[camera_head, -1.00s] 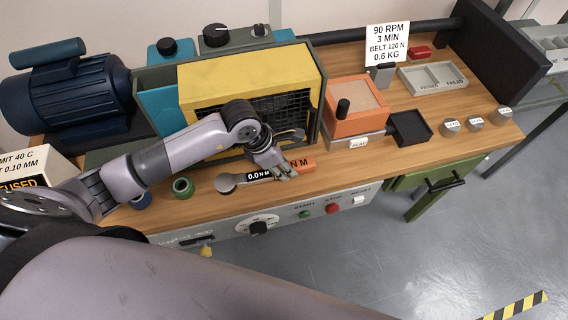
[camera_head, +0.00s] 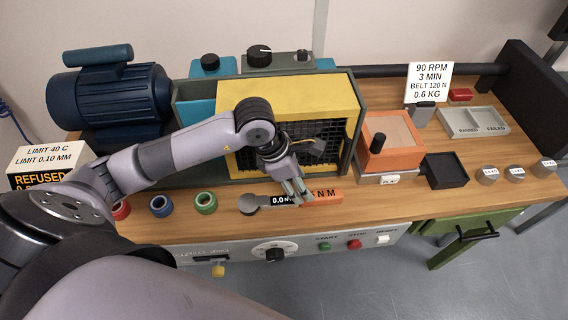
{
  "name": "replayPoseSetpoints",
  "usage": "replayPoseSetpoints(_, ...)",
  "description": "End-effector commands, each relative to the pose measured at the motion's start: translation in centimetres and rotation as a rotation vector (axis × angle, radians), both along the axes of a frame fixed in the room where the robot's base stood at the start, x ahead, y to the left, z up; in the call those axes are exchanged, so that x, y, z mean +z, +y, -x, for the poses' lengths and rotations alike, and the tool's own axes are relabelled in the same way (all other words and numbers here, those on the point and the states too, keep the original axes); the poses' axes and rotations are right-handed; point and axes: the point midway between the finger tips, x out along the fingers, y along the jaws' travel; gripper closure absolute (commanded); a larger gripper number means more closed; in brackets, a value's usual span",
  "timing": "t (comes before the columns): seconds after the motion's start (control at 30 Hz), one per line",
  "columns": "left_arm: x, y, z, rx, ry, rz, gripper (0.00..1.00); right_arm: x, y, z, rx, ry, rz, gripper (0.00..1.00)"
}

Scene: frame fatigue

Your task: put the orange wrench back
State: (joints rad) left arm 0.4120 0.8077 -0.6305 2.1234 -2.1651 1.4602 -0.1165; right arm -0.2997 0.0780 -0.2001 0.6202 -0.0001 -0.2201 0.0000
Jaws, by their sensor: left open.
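The orange wrench (camera_head: 326,196) lies flat along the front of the wooden bench. It has an orange handle with black lettering, a black "0.0 N M" display and a round grey head at its left end. My left gripper (camera_head: 298,198) is open at the middle of the wrench, with its fingers pointing down over the join of display and handle. The fingers hide part of the lettering. I cannot tell whether they touch the wrench. My right gripper is not in view.
A yellow caged machine (camera_head: 290,97) stands right behind the wrench. Blue and green rings (camera_head: 205,202) sit to the left. An orange box (camera_head: 391,139), a black tray (camera_head: 444,170) and several grey weights (camera_head: 487,174) stand to the right. The bench's front strip is narrow.

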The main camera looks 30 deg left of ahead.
Motion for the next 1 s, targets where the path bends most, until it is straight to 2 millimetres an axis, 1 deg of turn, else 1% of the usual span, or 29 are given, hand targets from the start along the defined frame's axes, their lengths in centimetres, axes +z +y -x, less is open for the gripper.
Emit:
replayPoseSetpoints(0.03, 1.1, 0.5, 0.2, -0.001, -0.008, -0.003, 0.52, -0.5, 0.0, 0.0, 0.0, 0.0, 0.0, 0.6)
replayPoseSetpoints(0.2, 5.0, 1.8, 1.0, 0.0, -0.007, -0.003, 0.52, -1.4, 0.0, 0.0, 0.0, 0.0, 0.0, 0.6)
replayPoseSetpoints(0.3, 6.9, 2.4, 1.5, 0.0, -0.006, -0.002, 0.52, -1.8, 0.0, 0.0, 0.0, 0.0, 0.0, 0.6)
replayPoseSetpoints(0.43, 8.8, 3.0, 2.0, 0.001, -0.004, -0.001, 0.52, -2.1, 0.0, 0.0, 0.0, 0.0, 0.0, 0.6)
replayPoseSetpoints(0.5, 9.4, 3.2, 2.1, 0.0, -0.002, 0.0, 0.52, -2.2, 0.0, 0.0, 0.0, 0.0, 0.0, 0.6)
replayPoseSetpoints(0.63, 10.0, 3.4, 2.3, 0.0, -0.001, -0.001, 0.52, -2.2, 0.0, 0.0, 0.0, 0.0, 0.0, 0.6)
replayPoseSetpoints(1.0, 10.1, 3.4, 2.3, 0.0, 0.0, 0.0, 0.52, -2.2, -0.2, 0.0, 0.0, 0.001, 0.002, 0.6)
